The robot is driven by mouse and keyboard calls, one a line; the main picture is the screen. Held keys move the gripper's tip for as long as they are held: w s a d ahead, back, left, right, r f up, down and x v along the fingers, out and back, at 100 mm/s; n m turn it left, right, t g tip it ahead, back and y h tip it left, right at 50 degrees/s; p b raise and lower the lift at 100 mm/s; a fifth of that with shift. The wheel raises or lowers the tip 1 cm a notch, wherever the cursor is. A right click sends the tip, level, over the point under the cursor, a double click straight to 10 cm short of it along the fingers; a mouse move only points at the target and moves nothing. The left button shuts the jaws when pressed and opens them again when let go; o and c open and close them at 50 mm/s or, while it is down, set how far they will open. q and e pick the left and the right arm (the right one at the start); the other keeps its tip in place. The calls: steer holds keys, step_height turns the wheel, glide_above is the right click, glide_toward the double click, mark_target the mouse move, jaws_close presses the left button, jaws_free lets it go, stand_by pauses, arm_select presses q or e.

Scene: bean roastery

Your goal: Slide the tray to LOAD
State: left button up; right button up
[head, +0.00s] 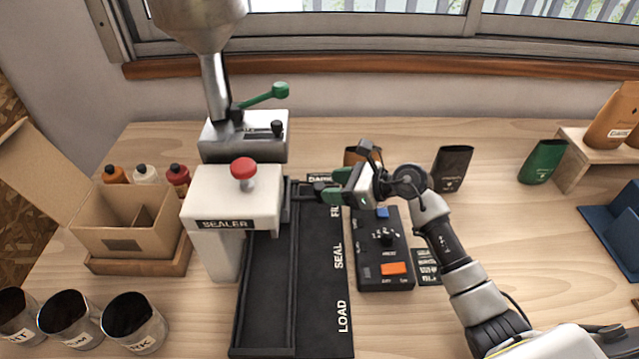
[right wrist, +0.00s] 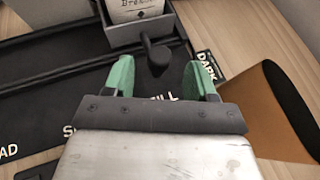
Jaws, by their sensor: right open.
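The tray (right wrist: 125,36) is a small dark grey box at the FILL end of the black track (head: 323,300), seen in the right wrist view. A pouch with a pale label (right wrist: 140,8) stands in it. A dark knob handle (right wrist: 158,56) sticks out from the tray's near side. My right gripper (head: 322,193) is open with green fingertips at the track's FILL end. In the right wrist view its fingers (right wrist: 158,78) point at the knob, one on each side, apart from it. LOAD is printed at the near end, SEAL midway. My left gripper is out of view.
The white sealer (head: 232,200) with a red knob stands over the track's left side. A control box (head: 384,255) lies right of the track. An orange-brown pouch (right wrist: 265,110) stands close to my right gripper. Cups (head: 136,318) and a cardboard box (head: 115,238) fill the left.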

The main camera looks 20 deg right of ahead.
mark_target(323, 187)
steer(key=shift+x, duration=2.25)
steer(key=shift+c, duration=0.3)
jaws_close()
